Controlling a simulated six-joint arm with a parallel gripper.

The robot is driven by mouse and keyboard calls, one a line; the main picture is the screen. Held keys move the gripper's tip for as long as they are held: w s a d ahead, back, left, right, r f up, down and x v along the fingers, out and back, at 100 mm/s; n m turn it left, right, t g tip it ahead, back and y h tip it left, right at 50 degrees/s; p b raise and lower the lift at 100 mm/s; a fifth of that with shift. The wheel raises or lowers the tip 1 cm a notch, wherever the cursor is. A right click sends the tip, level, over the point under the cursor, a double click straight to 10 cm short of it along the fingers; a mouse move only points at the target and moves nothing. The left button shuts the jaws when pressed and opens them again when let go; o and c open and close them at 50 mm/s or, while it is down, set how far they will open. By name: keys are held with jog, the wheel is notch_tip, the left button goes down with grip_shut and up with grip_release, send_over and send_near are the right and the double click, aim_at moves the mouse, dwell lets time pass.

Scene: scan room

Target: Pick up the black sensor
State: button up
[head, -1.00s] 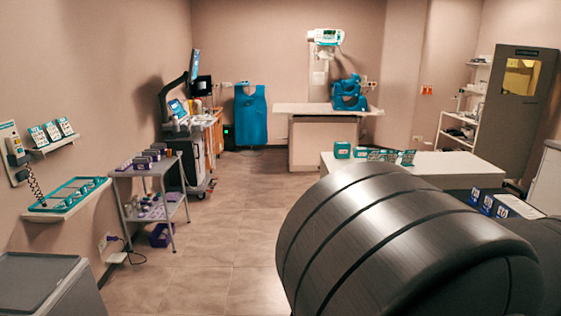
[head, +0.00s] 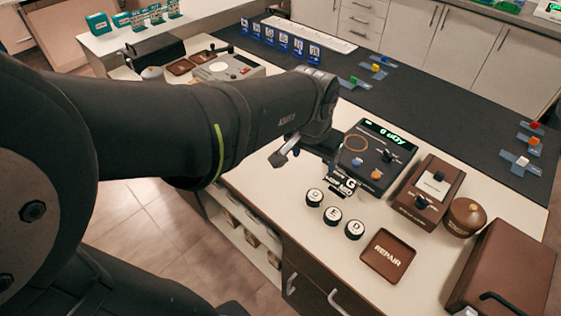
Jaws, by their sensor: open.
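In the head view a black box with a lit green readout (head: 371,155) sits on the cream worktop. It bears an orange ring, an orange knob (head: 376,174) and a small black piece (head: 388,155). I cannot tell whether this black piece is the black sensor. My gripper (head: 311,160) is open, over the worktop to the left of the black box. One grey finger shows clearly; the other is dark and hard to make out. Nothing is seen held between them. Dark shapes near the gripper's right side hide part of the worktop there.
Round white-topped pieces with letters (head: 333,214) and a brown REPAIR tray (head: 387,256) lie in front. A brown switch box (head: 427,191), a round brown pot (head: 465,217) and a large brown case (head: 508,266) stand right. A dark mat (head: 440,125) with small coloured blocks lies behind.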

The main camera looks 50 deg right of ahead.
jog(key=a+f+h, duration=0.1)
jog(key=a+f, duration=0.2)
jog(key=f, duration=0.1)
send_over(315, 196)
jog(key=a, duration=0.3)
jog(key=shift+n, duration=0.4)
jog(key=f, duration=1.1)
jog(key=shift+s+a, duration=0.1)
jog(key=shift+s, duration=0.1)
jog(key=shift+d+x, duration=0.25)
jog(key=shift+x, duration=1.2)
jog(key=shift+d+x, duration=0.2)
jog(key=shift+x, duration=1.2)
jog(key=shift+r, duration=0.15)
jog(key=c, duration=1.1)
jog(key=shift+r, duration=0.1)
